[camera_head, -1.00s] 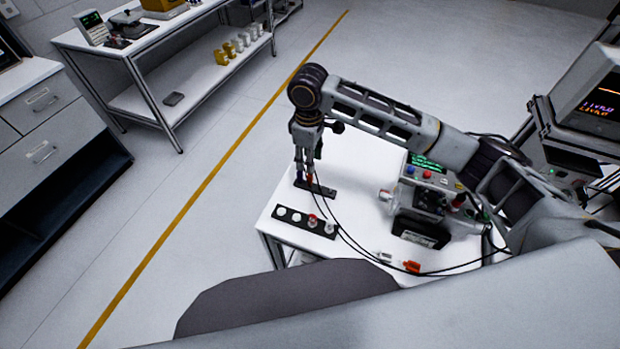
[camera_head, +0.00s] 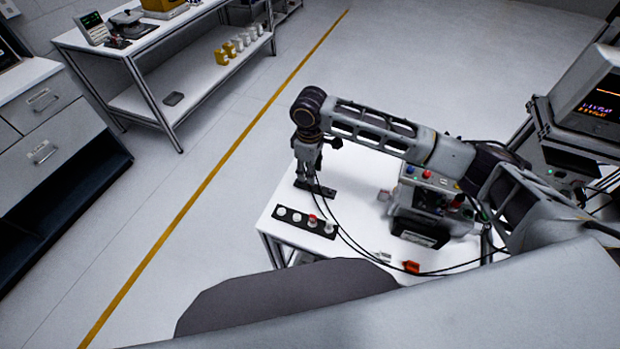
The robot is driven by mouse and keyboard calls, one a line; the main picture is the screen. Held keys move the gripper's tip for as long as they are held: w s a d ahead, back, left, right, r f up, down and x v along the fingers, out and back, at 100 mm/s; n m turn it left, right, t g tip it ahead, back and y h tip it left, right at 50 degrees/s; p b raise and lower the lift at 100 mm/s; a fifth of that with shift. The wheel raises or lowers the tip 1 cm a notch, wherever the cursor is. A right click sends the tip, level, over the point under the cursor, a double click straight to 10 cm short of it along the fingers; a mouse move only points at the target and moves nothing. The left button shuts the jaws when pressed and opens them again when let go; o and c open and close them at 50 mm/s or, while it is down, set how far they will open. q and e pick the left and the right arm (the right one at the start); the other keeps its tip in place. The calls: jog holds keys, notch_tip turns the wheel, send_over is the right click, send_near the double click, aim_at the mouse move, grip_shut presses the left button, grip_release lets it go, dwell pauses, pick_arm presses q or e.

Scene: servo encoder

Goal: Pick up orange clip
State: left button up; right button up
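The orange clip (camera_head: 411,266) lies near the front edge of the white table, by the black cables and beside a small white clip (camera_head: 384,257). My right gripper (camera_head: 308,180) points down over a small black strip (camera_head: 322,191) at the table's left side. It is well to the left of the orange clip and behind it. Its fingers are small and dark here, so whether they are open or shut on something cannot be told. My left gripper is not in view.
A grey device (camera_head: 425,200) with buttons stands at the table's right, under my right arm. Loose black cables cross the table.

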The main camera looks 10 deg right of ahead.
jog(key=shift+d+f, duration=0.1)
jog(key=shift+f, duration=1.55)
jog(key=c, duration=0.9)
